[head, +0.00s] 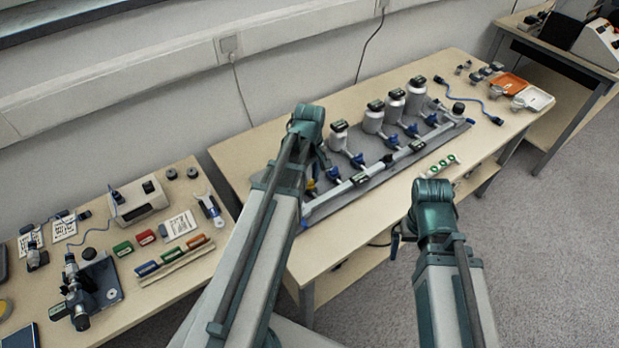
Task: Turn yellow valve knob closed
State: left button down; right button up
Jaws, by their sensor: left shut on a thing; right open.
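The yellow valve knob (311,186) shows as a small patch at the near left end of the grey manifold board, beside my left arm. Most of it is hidden by my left wrist and gripper. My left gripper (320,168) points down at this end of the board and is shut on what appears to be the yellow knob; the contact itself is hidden. The knob's angle cannot be read. My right gripper (398,241) is open and empty, off the front edge of the bench, well away from the knob.
The grey board (376,178) carries a pipe with several blue valve knobs (357,160) and silver canisters (374,118). A green-dotted strip (441,166), orange tray (508,83) and white tray (532,99) lie right. A left table (165,280) holds instruments. Floor is clear at right.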

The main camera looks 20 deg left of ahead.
pick_arm(q)
jog(key=c, duration=0.5)
grip_release()
jog(key=shift+r, duration=0.15)
notch_tip(320, 180, up, 14)
jog(key=p, duration=1.4)
jog(key=shift+f, duration=0.2)
jog(key=shift+f, duration=0.1)
notch_tip(320, 180, down, 13)
jog(key=b, duration=1.3)
jog(key=shift+f+b, duration=0.15)
jog(key=shift+b, duration=0.15)
jog(key=shift+r, duration=0.2)
